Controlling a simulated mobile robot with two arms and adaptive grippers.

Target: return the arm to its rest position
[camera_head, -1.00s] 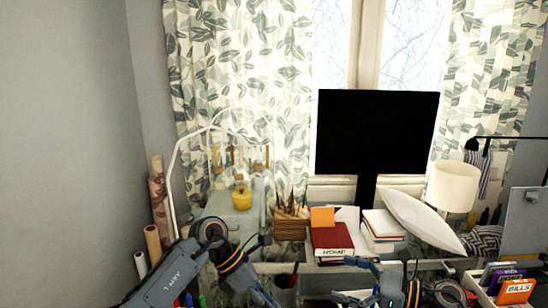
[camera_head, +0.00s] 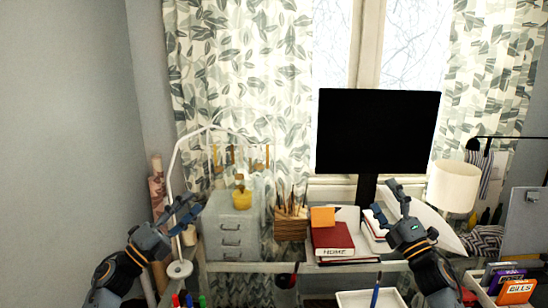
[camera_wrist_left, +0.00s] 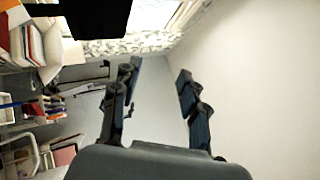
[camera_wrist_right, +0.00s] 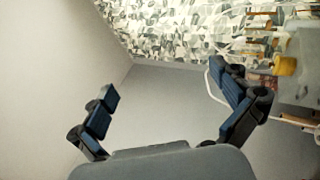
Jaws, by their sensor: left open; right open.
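My left gripper (camera_head: 188,211) is raised at the lower left of the head view, in front of the floor lamp and left of the grey drawer unit. It is open, and its fingers (camera_wrist_left: 160,70) have nothing between them in the left wrist view. My right gripper (camera_head: 384,196) is raised at the lower right of the head view, in front of the white pillow and books. It is open, and its fingers (camera_wrist_right: 163,78) are empty in the right wrist view.
A desk carries the grey drawer unit (camera_head: 230,236), wooden pencil box (camera_head: 290,224), red book (camera_head: 332,240) and black monitor (camera_head: 377,130). A white tray (camera_head: 352,300) with a blue stick (camera_head: 376,290) stands below. A grey wall (camera_head: 70,120) closes the left side.

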